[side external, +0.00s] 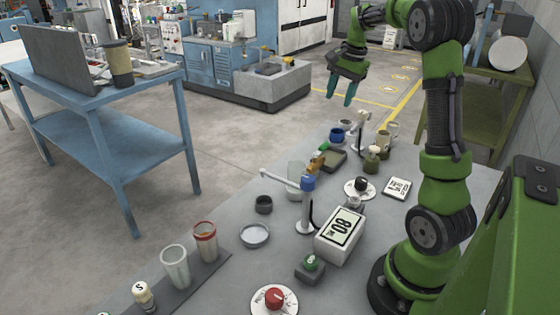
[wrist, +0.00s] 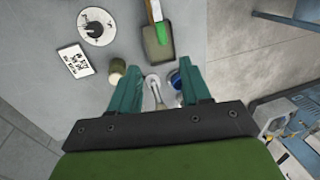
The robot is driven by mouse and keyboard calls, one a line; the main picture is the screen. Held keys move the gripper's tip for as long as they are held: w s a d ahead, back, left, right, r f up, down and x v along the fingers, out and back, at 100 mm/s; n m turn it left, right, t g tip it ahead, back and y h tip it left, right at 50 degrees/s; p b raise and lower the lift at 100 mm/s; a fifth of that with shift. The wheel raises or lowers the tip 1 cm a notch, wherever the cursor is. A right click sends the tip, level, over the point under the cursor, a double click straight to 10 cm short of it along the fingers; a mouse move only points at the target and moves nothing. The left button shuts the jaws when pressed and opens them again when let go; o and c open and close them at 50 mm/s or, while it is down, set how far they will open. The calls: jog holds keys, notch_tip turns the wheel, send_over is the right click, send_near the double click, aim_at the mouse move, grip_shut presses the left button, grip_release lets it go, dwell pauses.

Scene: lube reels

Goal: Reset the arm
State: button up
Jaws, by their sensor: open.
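My gripper (side external: 341,90) is at the upper middle of the side external view, raised above the far end of the grey work table (side external: 225,283). Its two teal fingers point down. In the wrist view my gripper (wrist: 157,88) has its fingers spread apart, with nothing held between them. Below and beyond the fingers, well apart from them, are a small silver spigot-like part (wrist: 153,82) and a blue-rimmed cup (wrist: 176,79) partly hidden by the right finger.
A blue bench (side external: 95,90) stands left, across clear floor.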

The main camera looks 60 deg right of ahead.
jog(key=s+a+n+t, duration=0.1)
jog(key=s+a+n, duration=0.2)
jog(key=a, duration=0.8)
jog(key=s+a+n+t+y, duration=0.1)
jog(key=s+a+n+t, duration=0.1)
jog(key=a+n, duration=0.4)
jog(key=s+a+n+t+y, duration=0.1)
jog(key=s+a+n, duration=0.3)
jog(key=a, duration=1.2)
jog(key=shift+n+t, duration=0.5)
jog(key=shift+n, duration=0.1)
jog(key=shift+s+r, duration=0.1)
